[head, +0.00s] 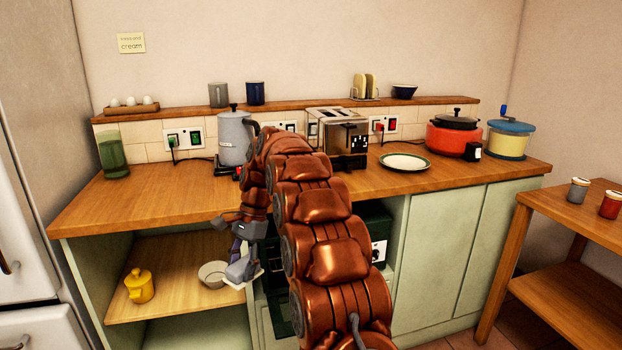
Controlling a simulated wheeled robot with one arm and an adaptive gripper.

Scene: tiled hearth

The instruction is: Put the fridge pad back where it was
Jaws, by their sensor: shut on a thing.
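My gripper (243,270) hangs low in front of the counter's open shelf, left of my copper-coloured arm. It is shut on a small, pale, flat thing that looks like the fridge pad (237,285), held roughly level at its fingertips. Only its edges show; the fingers cover the rest, and any writing on it is hidden. The white fridge (25,240) stands at the far left, with only part of its front and side in view. A cream note (131,43) with writing, including "cream", is on the wall above the ledge.
The wooden counter (90,205) is above, holding a kettle (233,138), a toaster (340,135) and a plate (405,162). A side table (560,205) stands right.

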